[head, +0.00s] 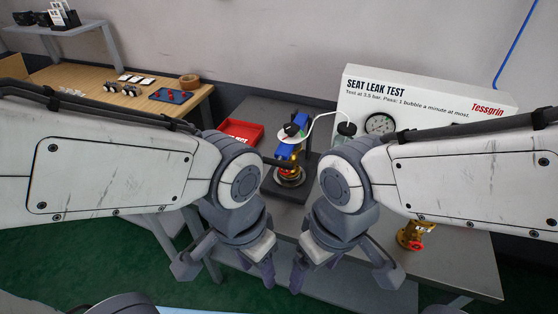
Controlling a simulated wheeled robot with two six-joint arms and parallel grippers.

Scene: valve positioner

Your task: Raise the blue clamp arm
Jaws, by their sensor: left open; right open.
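The blue clamp arm (286,151) is part of a fixture in the middle of the grey bench. It lies over a brass valve (290,172) on a round seat, and a round part with a dark knob sits at its upper end. How far the arm is lowered is hard to tell from this angle. My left gripper (268,280) and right gripper (298,284) are both open and empty. They hang side by side near the bench's front edge, in front of the fixture and apart from it.
A white seat leak test panel (430,100) with a gauge stands behind right, joined to the fixture by a white hose (322,116). A red tray (240,131) lies behind left. Another brass valve (411,236) stands front right. A wooden table (110,82) with small parts is at left.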

